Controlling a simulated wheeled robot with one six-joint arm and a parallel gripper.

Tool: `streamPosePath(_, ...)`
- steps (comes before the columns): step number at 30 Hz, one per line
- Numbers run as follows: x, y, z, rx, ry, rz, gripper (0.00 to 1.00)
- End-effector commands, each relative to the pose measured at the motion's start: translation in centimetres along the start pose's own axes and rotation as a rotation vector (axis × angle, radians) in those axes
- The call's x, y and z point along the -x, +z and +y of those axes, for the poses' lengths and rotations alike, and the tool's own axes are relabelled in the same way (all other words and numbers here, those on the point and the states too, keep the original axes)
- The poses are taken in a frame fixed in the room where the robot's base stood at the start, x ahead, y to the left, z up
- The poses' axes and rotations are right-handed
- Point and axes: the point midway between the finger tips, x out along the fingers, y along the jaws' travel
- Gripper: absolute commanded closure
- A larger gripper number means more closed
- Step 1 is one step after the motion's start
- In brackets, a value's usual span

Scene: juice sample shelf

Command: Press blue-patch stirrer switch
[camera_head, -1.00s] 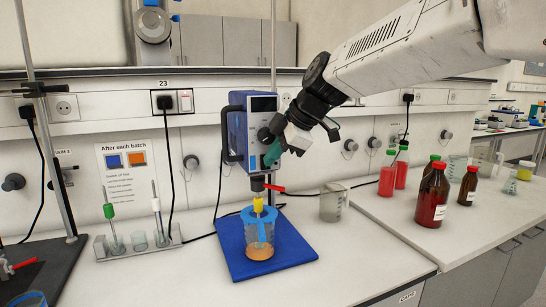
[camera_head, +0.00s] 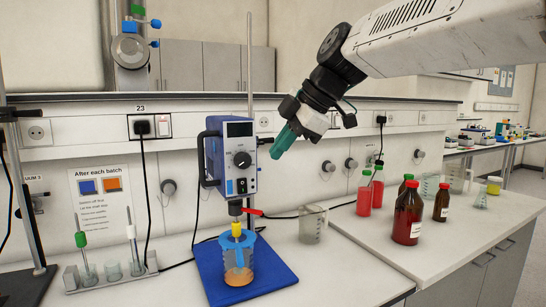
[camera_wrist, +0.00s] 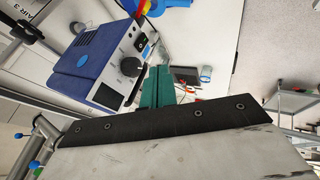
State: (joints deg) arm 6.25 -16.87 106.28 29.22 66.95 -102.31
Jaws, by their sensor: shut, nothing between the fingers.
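The blue stirrer (camera_head: 215,157) stands over a blue mat (camera_head: 270,291). Its front panel carries a dark display, a black knob (camera_head: 242,160) and a small black switch (camera_head: 242,186) near the bottom edge. Below it, a beaker (camera_head: 238,268) with a blue rim and orange liquid stands on the mat. My gripper (camera_head: 277,152) has green fingers, shut and empty, to the right of the panel and apart from it. In the wrist view the stirrer (camera_wrist: 88,65) lies left of my fingers (camera_wrist: 157,86), with the knob (camera_wrist: 132,67) and switch (camera_wrist: 140,43) visible.
A wall notice (camera_head: 103,200) shows a blue and an orange patch. A tube rack (camera_head: 112,279) stands left of the mat. A clear beaker (camera_head: 312,225) and brown bottles (camera_head: 407,215) stand to the right. A red-handled clamp (camera_head: 250,211) sits beneath the stirrer.

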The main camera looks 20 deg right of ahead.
Motion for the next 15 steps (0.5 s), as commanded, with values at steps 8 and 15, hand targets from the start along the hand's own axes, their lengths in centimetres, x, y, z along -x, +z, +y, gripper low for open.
streamPosePath(8, 0.0, 0.0, 0.0, 0.000, -0.001, 0.000, 1.00)
streamPosePath(15, -1.1, 0.7, -1.0, -0.016, -0.040, -0.009, 1.00)
